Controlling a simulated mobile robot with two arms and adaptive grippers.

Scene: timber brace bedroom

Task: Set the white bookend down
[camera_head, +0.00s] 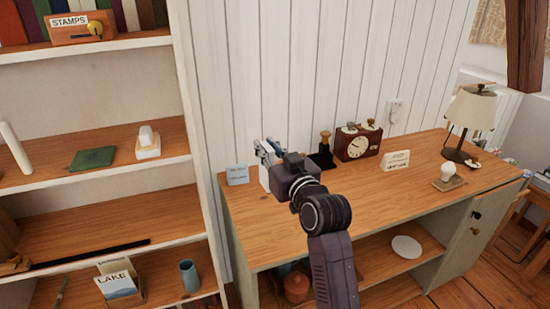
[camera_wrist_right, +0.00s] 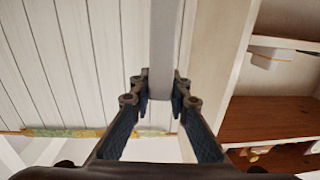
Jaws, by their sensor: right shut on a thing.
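My right gripper (camera_head: 268,152) is over the back left end of the wooden desk (camera_head: 290,234). It is shut on the white bookend (camera_head: 264,178), which shows as a narrow upright white strip just left of the gripper. In the right wrist view, the bookend (camera_wrist_right: 164,45) is a pale, flat bar between the two fingers (camera_wrist_right: 160,90). My wrist hides part of the bookend in the head view. I cannot tell whether its lower edge touches the desk. My left gripper is not in view.
A small pale blue card block (camera_head: 237,175) stands just left of the bookend. A dark stamp-like item (camera_head: 324,154), a brown clock (camera_head: 358,143), a cream sign (camera_head: 396,160), a light bulb on a base (camera_head: 447,176) and a lamp (camera_head: 470,112) are farther right. The desk's front middle is clear. A bookshelf (camera_head: 190,110) stands left.

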